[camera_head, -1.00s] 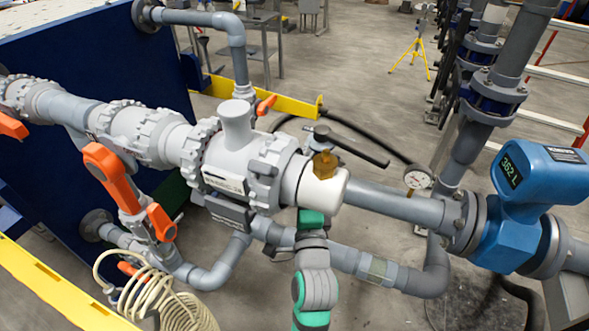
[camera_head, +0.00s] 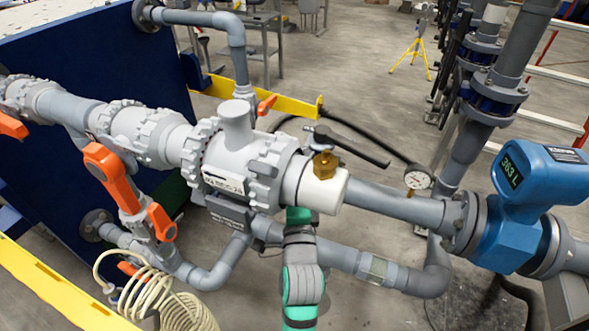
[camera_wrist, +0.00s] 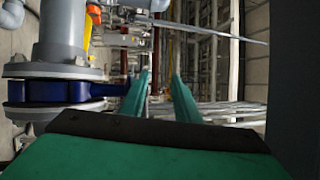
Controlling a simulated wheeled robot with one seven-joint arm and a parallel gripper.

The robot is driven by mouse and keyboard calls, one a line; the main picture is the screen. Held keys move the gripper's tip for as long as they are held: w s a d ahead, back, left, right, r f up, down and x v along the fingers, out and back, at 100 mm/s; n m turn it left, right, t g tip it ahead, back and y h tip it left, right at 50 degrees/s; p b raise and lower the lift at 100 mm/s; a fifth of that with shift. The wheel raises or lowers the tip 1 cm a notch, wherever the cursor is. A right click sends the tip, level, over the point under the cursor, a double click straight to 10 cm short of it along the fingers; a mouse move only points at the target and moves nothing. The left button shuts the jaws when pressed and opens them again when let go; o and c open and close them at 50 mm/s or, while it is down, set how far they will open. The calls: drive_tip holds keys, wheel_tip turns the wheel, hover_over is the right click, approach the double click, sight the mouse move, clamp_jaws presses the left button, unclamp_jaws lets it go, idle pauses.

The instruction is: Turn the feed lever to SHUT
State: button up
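A black lever handle (camera_head: 352,147) sits above a brass fitting (camera_head: 325,165) on a white valve body (camera_head: 322,188) in the head view. It slants from upper left to lower right. I take it for the feed lever, but no readable label confirms this. My arm rises from the bottom centre, and its green upper part meets the underside of the pipework; the fingers are hidden there. In the wrist view my gripper (camera_wrist: 160,76) shows two green fingers apart with nothing between them. The lever is not identifiable in that view.
Orange lever handles (camera_head: 112,172) stand on the pipes at left. A blue flow meter (camera_head: 522,185) reads 363 L at right, beside a pressure gauge (camera_head: 418,178). A coiled cream hose (camera_head: 170,300) lies lower left. In the wrist view, a blue valve (camera_wrist: 60,91) and grey flange are close at left.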

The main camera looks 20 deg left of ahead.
drive_tip(key=o, duration=0.3)
drive_tip(key=v, duration=0.9)
drive_tip(key=shift+f, duration=0.1)
idle(0.4)
